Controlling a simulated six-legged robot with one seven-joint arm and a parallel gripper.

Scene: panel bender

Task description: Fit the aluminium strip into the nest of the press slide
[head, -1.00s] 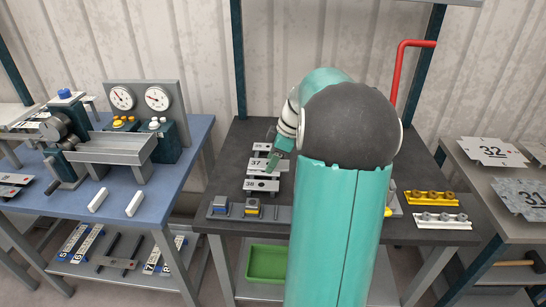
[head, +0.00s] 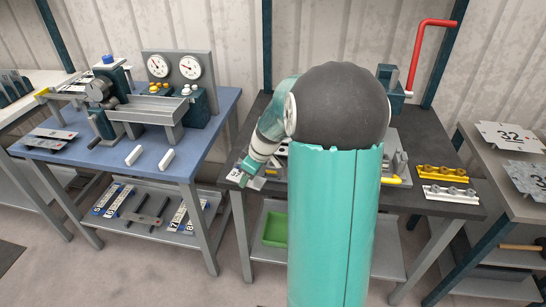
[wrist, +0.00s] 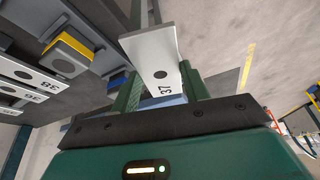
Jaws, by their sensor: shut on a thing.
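The aluminium strip (wrist: 152,52), marked 37 and with a dark round hole, is held between the two green fingers of my gripper (wrist: 160,88) in the wrist view. My gripper is shut on it, and the strip sticks out past the fingers. In the head view my gripper (head: 246,172) is at the left front edge of the dark bench. The press with its red lever (head: 428,50) stands at the back right of that bench, partly behind my arm. I cannot make out the slide's nest, as my arm covers the middle of the bench.
Other numbered strips (wrist: 28,82) lie at the left in the wrist view, near a yellow-topped block (wrist: 68,50) and a blue-topped block (wrist: 117,80). Yellow (head: 440,173) and white (head: 448,192) racks stand at the bench's right. A blue bench (head: 200,150) with gauges is at the left.

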